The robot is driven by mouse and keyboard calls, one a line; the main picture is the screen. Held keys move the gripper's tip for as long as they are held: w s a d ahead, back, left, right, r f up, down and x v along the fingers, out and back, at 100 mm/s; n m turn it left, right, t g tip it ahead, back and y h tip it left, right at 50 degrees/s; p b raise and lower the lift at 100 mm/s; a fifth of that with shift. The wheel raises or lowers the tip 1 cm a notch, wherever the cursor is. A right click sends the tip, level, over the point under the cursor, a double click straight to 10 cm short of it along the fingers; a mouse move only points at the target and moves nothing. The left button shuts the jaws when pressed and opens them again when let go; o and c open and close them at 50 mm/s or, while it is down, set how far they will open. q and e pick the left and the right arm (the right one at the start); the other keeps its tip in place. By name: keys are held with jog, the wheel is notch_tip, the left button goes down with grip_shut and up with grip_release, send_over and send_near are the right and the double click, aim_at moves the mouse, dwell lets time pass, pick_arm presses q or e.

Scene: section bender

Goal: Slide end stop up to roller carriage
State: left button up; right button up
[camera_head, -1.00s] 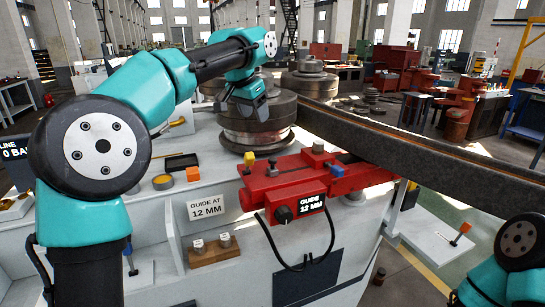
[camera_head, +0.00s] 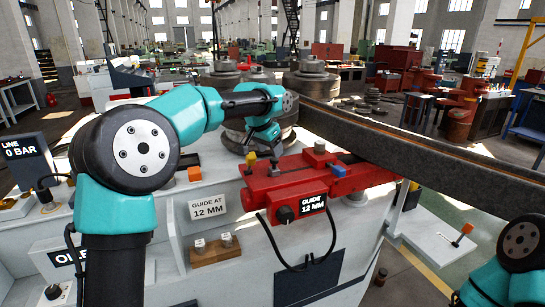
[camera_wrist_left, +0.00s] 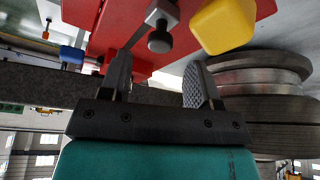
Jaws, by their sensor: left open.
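The red carriage (camera_head: 300,173) sits on the pale machine below the rust-brown beam. A small grey metal piece with a round knob (camera_wrist_left: 159,41) stands on the red body; it looks like the end stop, but I cannot be sure. A yellow block (camera_head: 250,160) is beside it, and it also shows in the wrist view (camera_wrist_left: 222,25). My left gripper (camera_wrist_left: 158,82) is open and empty, its fingers pointing at the red body just short of the grey knob. In the head view the left gripper (camera_head: 272,150) hangs over the carriage's left end. My right gripper is out of frame.
The stacked steel roller (camera_wrist_left: 262,88) is close beside the left gripper's finger. The long beam (camera_head: 420,165) runs to the right above the carriage. A cable loops below.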

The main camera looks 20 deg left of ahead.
aim_at(272, 159)
pick_arm(q)
jog(key=shift+x, duration=1.8)
jog(key=shift+c, duration=0.5)
